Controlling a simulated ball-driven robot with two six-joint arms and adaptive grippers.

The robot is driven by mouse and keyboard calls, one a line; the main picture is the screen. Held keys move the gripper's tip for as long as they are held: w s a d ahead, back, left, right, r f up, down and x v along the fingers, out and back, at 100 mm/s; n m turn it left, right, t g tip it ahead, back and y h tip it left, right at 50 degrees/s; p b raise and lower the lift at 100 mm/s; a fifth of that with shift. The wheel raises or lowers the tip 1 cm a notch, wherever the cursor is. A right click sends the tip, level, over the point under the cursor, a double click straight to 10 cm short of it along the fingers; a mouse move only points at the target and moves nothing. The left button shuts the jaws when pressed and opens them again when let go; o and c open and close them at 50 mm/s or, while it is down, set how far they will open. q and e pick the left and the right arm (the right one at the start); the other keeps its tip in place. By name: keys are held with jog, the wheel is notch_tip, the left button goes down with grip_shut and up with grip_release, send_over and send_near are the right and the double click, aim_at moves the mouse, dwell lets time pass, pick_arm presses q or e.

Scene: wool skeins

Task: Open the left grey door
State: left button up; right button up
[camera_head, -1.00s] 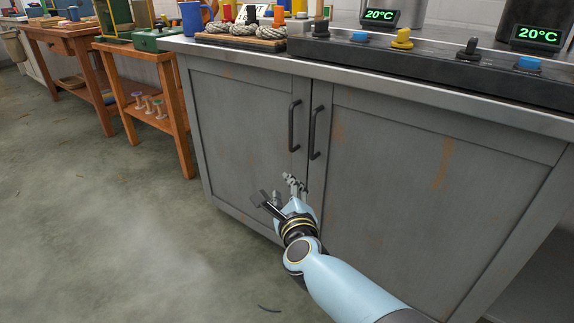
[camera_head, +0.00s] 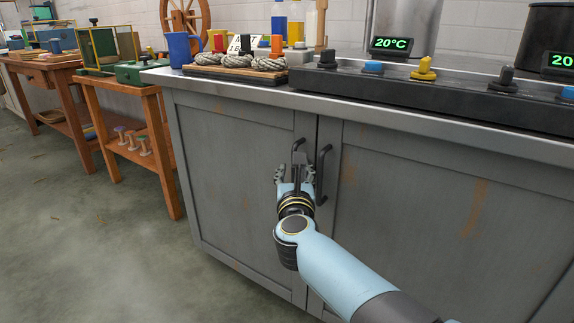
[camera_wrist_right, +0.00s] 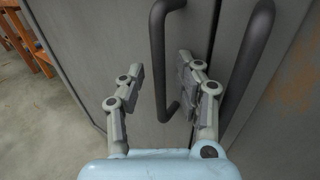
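The left grey door (camera_head: 225,170) of the metal cabinet is shut, flush with the right door (camera_head: 420,200). Its dark bar handle (camera_head: 298,146) stands upright near the seam, with its lower part hidden by my gripper. My right gripper (camera_head: 295,175) is in front of that handle. In the right wrist view, the gripper (camera_wrist_right: 160,85) is open, with one finger on each side of the left door's handle (camera_wrist_right: 159,60). The right finger looks close to the bar; I cannot tell whether it touches. My left gripper is out of view.
The right door's handle (camera_head: 322,175) is close beside my right gripper. Above is the worktop (camera_head: 400,115) with a wool tray (camera_head: 235,76) and a dark control panel (camera_head: 450,92). A wooden stand (camera_head: 155,135) is at the left. The floor (camera_head: 100,250) in front is clear.

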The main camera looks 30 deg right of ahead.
grip_shut()
dwell(0.6)
